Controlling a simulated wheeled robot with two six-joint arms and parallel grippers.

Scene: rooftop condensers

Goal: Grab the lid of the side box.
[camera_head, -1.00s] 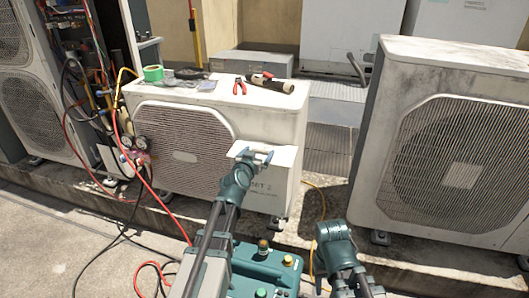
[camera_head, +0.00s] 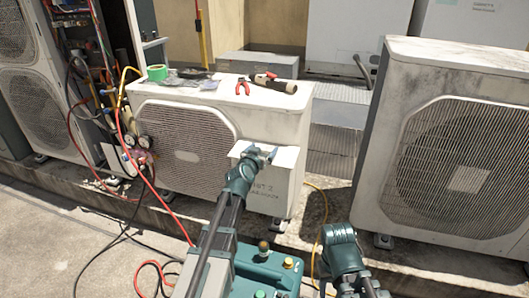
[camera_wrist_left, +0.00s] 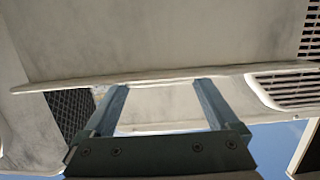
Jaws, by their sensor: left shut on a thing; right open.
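The side box lid (camera_head: 287,157) is a pale panel at the right end of the middle condenser's front. My left gripper (camera_head: 262,153) is at the lid's upper part and shut on it. In the left wrist view its two fingers (camera_wrist_left: 158,88) reach the long pale edge of the lid (camera_wrist_left: 160,77). The lid seems to be against the unit; I cannot tell whether it is loose. My right gripper (camera_head: 340,234) hangs low at the right, apart from everything. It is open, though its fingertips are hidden.
The middle condenser (camera_head: 185,105) carries green tape (camera_head: 157,72), red pliers (camera_head: 242,87) and a dark-and-tan tool (camera_head: 274,83) on top. Another condenser (camera_head: 455,70) stands at the right. Red and black hoses and gauges (camera_head: 140,140) hang at the left. A yellow cable (camera_head: 322,205) runs between the units.

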